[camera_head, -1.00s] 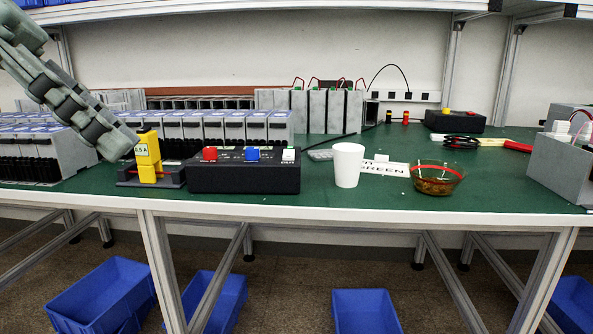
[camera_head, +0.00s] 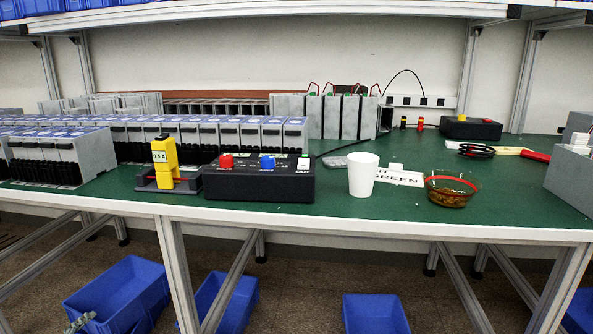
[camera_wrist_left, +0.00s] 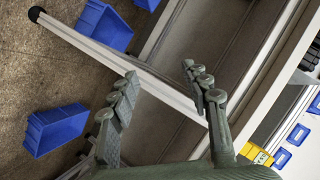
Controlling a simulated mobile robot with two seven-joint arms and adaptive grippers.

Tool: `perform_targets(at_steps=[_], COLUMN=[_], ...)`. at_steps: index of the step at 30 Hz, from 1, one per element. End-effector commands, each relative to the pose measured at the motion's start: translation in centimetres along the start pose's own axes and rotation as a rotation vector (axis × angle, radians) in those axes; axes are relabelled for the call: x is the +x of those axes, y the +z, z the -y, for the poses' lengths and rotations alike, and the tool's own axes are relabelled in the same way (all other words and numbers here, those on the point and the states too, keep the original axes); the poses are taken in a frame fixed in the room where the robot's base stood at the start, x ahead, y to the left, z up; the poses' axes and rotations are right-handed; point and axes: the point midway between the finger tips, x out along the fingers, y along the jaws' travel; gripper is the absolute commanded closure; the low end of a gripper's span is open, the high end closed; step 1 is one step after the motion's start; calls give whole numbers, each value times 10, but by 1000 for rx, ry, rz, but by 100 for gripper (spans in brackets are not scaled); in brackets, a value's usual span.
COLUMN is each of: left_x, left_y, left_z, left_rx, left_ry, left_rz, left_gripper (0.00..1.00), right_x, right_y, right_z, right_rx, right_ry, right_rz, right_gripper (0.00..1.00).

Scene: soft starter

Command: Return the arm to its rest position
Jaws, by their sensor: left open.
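My left gripper (camera_wrist_left: 160,74) shows in the left wrist view with its two grey-green fingers spread apart and nothing between them. Beyond the fingers are the floor, a pale table leg and the table's edge, so the gripper is off the tabletop. In the head view, a small grey-green piece (camera_head: 80,322) shows at the bottom left in front of a blue bin; it looks like the tip of my left gripper. The rest of my left arm is out of that view. My right gripper is in neither view.
The green table (camera_head: 330,205) holds a yellow 0.5 A block (camera_head: 165,165), a black button box (camera_head: 260,182), a white cup (camera_head: 363,174), a glass bowl (camera_head: 450,190) and rows of grey modules (camera_head: 62,160). Blue bins (camera_head: 118,290) stand on the floor below.

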Motion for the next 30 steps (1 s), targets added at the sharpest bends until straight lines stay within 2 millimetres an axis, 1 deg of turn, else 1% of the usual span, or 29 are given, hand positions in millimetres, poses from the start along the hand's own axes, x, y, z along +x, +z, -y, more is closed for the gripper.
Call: perform_targets(at_steps=[1,2,3,5,6,8,9,12,13,15,18,21,30], left_x=[-7,-12,-21,-36,-48,-67,-80,-109,-116,-129,-140,-143,-142], left_y=[17,28,39,54,62,69,72,75,75,74,74,74,74], left_z=[-35,-55,-82,-123,-150,-186,-208,-252,-262,-278,-291,-295,-294], left_rx=[-71,-109,-158,-226,-269,-325,-357,-419,-432,-456,-472,-476,-474], left_ry=[56,88,133,200,245,310,350,436,456,492,520,528,526], left_rz=[77,125,188,282,342,424,475,579,602,645,679,689,687], left_gripper=[52,52,52,52,52,52,52,52,52,52,52,52,52], right_x=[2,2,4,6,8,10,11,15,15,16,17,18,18], right_y=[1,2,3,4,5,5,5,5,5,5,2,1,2], right_z=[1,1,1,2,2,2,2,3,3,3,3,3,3], right_rx=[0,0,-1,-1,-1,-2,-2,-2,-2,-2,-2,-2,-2], right_ry=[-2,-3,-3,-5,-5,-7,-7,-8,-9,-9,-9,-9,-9], right_rz=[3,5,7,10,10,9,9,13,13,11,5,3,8], right_gripper=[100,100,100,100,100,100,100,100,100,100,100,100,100])
